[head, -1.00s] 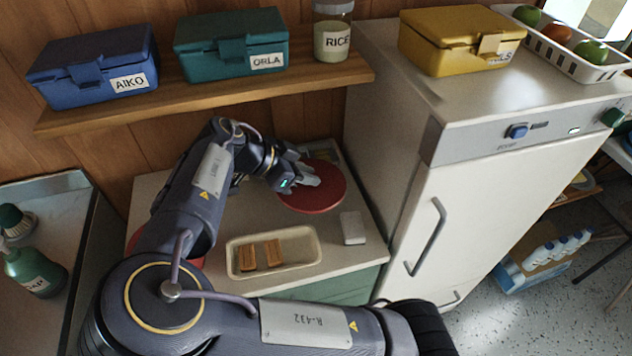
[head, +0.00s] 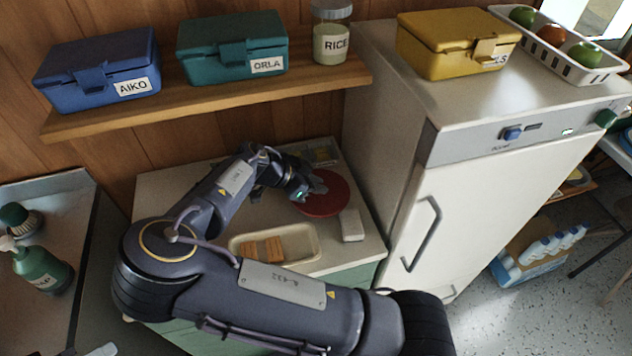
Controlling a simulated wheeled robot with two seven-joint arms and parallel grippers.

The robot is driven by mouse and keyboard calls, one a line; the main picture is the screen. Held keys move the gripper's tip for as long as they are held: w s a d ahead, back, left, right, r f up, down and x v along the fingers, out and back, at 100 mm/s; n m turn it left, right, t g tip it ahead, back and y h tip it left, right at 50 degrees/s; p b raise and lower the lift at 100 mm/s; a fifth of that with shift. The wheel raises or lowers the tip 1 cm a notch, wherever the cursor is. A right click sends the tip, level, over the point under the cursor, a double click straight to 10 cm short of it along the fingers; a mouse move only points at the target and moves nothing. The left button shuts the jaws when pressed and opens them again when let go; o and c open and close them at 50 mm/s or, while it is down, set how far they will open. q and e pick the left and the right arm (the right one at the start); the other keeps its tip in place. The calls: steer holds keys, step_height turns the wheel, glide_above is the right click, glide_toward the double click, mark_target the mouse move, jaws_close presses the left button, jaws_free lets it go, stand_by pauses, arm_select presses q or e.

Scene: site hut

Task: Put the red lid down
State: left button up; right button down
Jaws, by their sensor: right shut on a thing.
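The red lid (head: 326,204) is a flat round disc over the back right part of the counter (head: 205,235), near the fridge side. My right gripper (head: 314,188) is shut on it at its upper left, where the fingers cover its middle and any knob. The lid looks level and low. I cannot tell whether its underside touches the counter. My left gripper is not in view.
A cream tray (head: 305,246) with brown bars (head: 262,250) lies in front of the lid. A white block (head: 352,225) sits close at its right. The fridge (head: 470,190) stands to the right. A shelf (head: 215,95) with boxes hangs above.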

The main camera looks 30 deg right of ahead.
steer(key=shift+f+b, duration=0.35)
steer(key=shift+f, duration=0.05)
steer(key=c, duration=1.3)
jaws_free()
steer(key=shift+r, duration=0.1)
